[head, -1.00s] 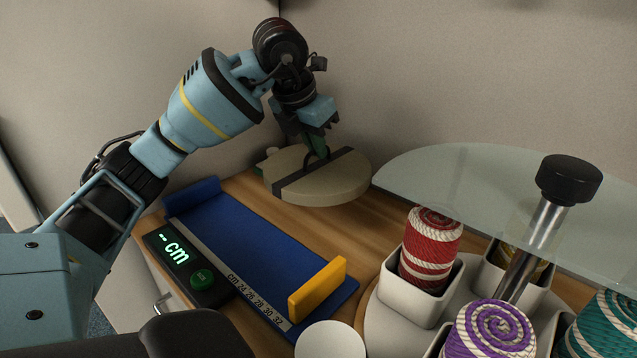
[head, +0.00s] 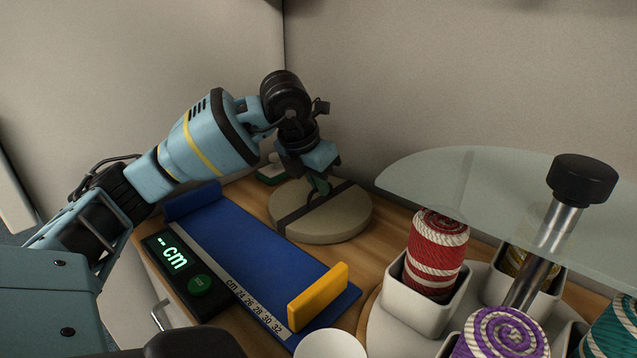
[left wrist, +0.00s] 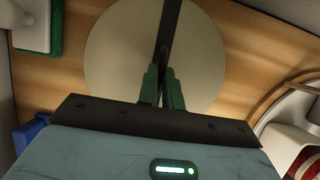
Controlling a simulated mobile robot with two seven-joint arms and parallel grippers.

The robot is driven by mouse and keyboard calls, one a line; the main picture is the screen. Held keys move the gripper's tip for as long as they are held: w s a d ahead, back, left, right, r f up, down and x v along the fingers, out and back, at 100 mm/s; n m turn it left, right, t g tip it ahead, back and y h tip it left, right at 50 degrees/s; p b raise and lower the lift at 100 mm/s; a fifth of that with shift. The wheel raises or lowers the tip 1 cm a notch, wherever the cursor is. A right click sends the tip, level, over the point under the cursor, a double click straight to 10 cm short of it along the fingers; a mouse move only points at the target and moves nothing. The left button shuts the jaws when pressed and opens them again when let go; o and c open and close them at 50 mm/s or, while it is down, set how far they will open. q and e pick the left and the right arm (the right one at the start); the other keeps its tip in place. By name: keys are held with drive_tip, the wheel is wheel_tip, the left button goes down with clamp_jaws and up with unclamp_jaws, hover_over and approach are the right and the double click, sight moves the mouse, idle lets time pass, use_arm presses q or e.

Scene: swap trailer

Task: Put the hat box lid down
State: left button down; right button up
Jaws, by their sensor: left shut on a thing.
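The hat box lid (head: 345,219) is a round beige disc with a dark band across it and a dark handle strap on top. In the head view it is at the back of the wooden table, level, and appears to be at or very near the table surface. My left gripper (head: 320,188) is above it, shut on the handle strap. In the left wrist view the green fingers (left wrist: 163,90) meet on the dark band over the lid (left wrist: 120,50). My right gripper is not in view.
A green-and-white block (head: 272,174) sits behind.

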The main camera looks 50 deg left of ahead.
use_arm(q)
drive_tip(key=c, duration=2)
unclamp_jaws()
drive_tip(key=shift+f, duration=0.15)
drive_tip(key=o, duration=0.4)
drive_tip(key=shift+o, duration=0.2)
drive_tip(key=shift+r, duration=0.25)
drive_tip(key=p+v, duration=0.2)
drive_tip(key=v, duration=1)
drive_tip(key=shift+w, duration=0.1)
